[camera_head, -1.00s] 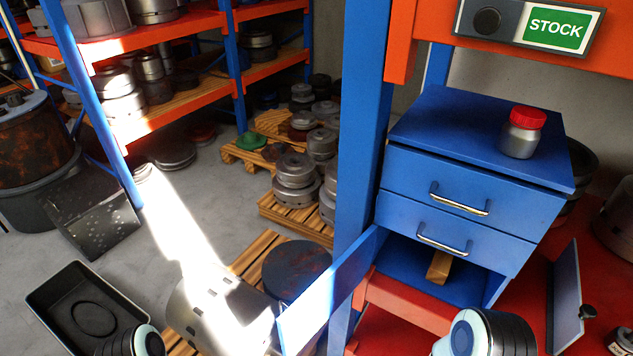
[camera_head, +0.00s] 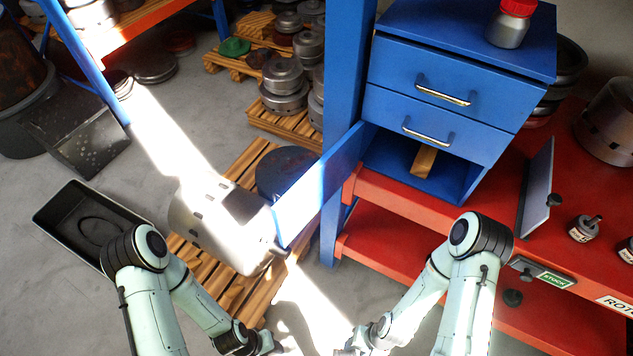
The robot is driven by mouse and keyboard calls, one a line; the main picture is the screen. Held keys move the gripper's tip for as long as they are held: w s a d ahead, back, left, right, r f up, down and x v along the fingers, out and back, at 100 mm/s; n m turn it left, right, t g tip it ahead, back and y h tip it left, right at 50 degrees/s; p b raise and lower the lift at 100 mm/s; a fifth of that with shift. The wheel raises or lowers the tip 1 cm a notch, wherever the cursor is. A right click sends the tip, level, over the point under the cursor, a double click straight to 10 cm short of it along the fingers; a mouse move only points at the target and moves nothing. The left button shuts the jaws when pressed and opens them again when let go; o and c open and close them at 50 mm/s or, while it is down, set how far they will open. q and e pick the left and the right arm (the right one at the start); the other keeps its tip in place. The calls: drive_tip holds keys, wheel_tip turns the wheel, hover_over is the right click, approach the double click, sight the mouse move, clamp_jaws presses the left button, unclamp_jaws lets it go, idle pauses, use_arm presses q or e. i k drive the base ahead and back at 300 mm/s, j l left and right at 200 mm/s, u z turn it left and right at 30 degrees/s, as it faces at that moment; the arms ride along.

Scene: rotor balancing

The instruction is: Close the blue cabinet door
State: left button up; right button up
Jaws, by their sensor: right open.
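The blue cabinet (camera_head: 447,52) stands on a red bench, with two closed drawers above an open lower compartment. Its blue door (camera_head: 322,187) stands wide open, swung out to the left of the compartment. A wooden block (camera_head: 424,161) lies inside the compartment. My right gripper (camera_head: 347,351) is at the bottom edge, below and apart from the door, mostly cut off; it is open. My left gripper (camera_head: 270,343) is at the bottom, left of the right one and below the door, apart from it. Its fingers are too unclear to read.
A red-capped jar (camera_head: 509,27) stands on the cabinet. A blue upright post (camera_head: 348,80) rises beside the door hinge. A dark drum (camera_head: 283,168) and a pale metal cylinder (camera_head: 215,220) are behind and left of the door. A grey upright plate (camera_head: 537,185) stands right of the cabinet.

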sight(294, 210)
drive_tip(key=k, duration=0.95)
drive_tip(key=z, duration=0.4)
drive_tip(key=k+z, duration=0.1)
drive_tip(key=z, duration=0.65)
drive_tip(key=k+l+z, duration=0.1)
drive_tip(key=z, duration=0.25)
drive_tip(key=k+j+z, duration=0.1)
drive_tip(key=j+z, duration=0.15)
drive_tip(key=j, duration=0.15)
drive_tip(key=k+j+z, duration=0.1)
drive_tip(key=j+z, duration=0.2)
drive_tip(key=k+j, duration=0.15)
drive_tip(key=j, duration=0.25)
drive_tip(key=k+j, duration=0.15)
drive_tip(key=j, duration=0.25)
drive_tip(key=k+j, duration=0.15)
drive_tip(key=j, duration=0.25)
drive_tip(key=k+j, duration=0.15)
drive_tip(key=j, duration=0.25)
drive_tip(key=k+j, duration=0.15)
drive_tip(key=j, duration=0.25)
drive_tip(key=k+j, duration=0.15)
drive_tip(key=j, duration=0.25)
drive_tip(key=k+j, duration=0.15)
drive_tip(key=j, duration=0.25)
drive_tip(key=i+u, duration=0.1)
drive_tip(key=u, duration=0.15)
drive_tip(key=i+j, duration=0.05)
